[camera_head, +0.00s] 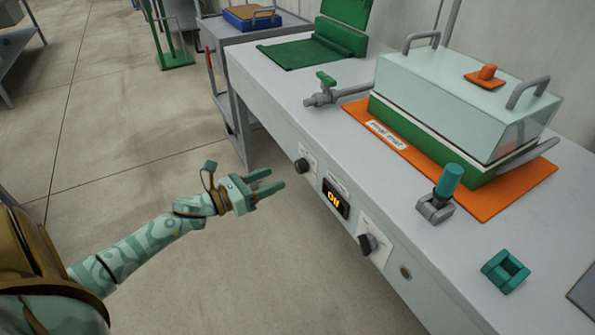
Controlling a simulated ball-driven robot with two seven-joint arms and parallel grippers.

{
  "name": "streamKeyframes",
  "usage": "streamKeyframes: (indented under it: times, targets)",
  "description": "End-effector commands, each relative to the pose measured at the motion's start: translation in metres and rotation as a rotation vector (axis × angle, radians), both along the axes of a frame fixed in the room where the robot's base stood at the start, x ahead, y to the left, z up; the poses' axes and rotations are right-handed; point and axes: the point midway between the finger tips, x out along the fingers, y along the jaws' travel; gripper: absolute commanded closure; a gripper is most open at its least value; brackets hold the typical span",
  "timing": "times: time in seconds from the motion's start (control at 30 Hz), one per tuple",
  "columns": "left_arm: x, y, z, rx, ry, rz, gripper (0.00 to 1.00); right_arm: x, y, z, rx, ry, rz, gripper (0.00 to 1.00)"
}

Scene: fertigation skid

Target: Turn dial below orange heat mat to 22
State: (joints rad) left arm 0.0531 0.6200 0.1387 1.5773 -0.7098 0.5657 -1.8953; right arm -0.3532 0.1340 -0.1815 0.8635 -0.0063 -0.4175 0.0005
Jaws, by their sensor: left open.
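The orange heat mat (512,197) lies on the bench top at the right, under a green tray with a clear lid. Two black dials are on white plates on the bench's front face: a left dial (301,165) and a right dial (368,243). A dark display (336,197) with yellow characters is between them. Scale marks and dial settings are too small to read. My left gripper (277,179) is open and empty, in front of the bench face, left of the display and just below the left dial, apparently not touching it. My right gripper is not in view.
On the bench are a grey valve with a green handle (326,80), a teal-handled clamp (447,184), a teal block (505,270) and a green mat (290,54). A grey cart (235,30) stands beyond.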

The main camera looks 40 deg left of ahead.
Motion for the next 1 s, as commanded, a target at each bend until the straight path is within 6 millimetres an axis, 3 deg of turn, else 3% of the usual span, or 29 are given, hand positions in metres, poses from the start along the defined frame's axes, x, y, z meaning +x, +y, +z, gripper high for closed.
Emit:
streamKeyframes:
  times: [0.1,0.3,0.5,0.77,0.93,1.0]
  targets:
    - [0.029,-0.010,-0.004,0.002,0.000,-0.001,0.43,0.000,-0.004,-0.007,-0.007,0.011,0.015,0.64]
    - [0.063,-0.022,-0.003,0.000,0.002,0.001,0.43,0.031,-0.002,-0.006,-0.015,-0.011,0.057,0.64]
    - [0.075,-0.027,-0.001,-0.001,0.001,0.001,0.43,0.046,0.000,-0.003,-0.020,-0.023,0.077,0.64]
    - [0.076,-0.027,0.000,-0.001,0.002,0.002,0.43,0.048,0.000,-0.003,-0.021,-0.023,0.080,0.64]
    - [0.076,-0.027,0.000,-0.001,0.002,0.002,0.87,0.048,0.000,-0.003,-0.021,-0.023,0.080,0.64]
    - [0.076,-0.027,0.000,-0.001,0.002,0.002,0.88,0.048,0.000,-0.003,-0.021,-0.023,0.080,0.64]
